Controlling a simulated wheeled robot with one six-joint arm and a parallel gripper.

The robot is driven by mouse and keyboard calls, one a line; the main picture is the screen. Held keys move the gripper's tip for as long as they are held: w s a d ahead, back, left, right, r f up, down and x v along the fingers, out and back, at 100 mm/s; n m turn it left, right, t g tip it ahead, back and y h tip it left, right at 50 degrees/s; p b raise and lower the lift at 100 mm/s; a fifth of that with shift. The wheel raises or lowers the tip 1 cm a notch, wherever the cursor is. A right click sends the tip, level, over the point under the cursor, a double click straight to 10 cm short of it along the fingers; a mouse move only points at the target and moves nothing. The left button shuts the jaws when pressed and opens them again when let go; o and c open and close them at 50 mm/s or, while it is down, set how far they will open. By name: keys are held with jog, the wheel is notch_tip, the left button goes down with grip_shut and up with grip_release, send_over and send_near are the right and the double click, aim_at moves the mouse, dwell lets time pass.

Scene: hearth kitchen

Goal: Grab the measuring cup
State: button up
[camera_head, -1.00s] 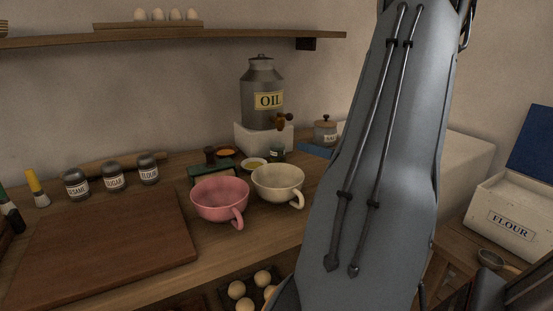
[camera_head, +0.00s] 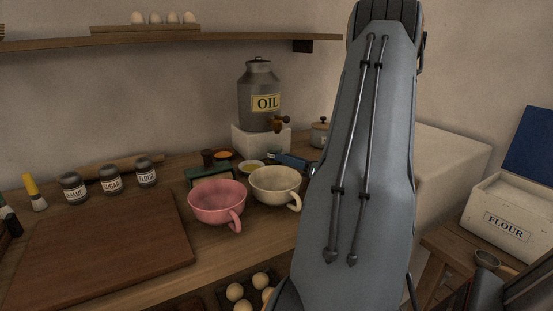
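No thing here is clearly marked as the measuring cup. A pink cup (camera_head: 215,203) and a cream cup (camera_head: 274,187), each with a side handle, stand side by side on the counter. A small metal cup or scoop with a handle (camera_head: 487,259) shows at the lower right, by the flour box. My arm fills the middle right and hides part of the counter. A dark blue and metal part (camera_head: 292,161) juts out left of my arm behind the cream cup; it may belong to my gripper. Its fingers and anything in them cannot be made out.
A wooden board (camera_head: 100,245) covers the left counter, with labelled jars (camera_head: 111,180) behind it. The oil can (camera_head: 259,97) stands on a white block (camera_head: 259,141). Eggs (camera_head: 236,292) lie below the counter front. The flour box (camera_head: 510,220) is at right.

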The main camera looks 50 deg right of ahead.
grip_shut()
jog(key=shift+r, duration=0.1)
dwell(0.4)
jog(key=shift+r, duration=1.6)
jog(key=s, duration=0.6)
jog(key=s+d+b, duration=0.1)
jog(key=s, duration=1)
jog(key=shift+s+d, duration=0.3)
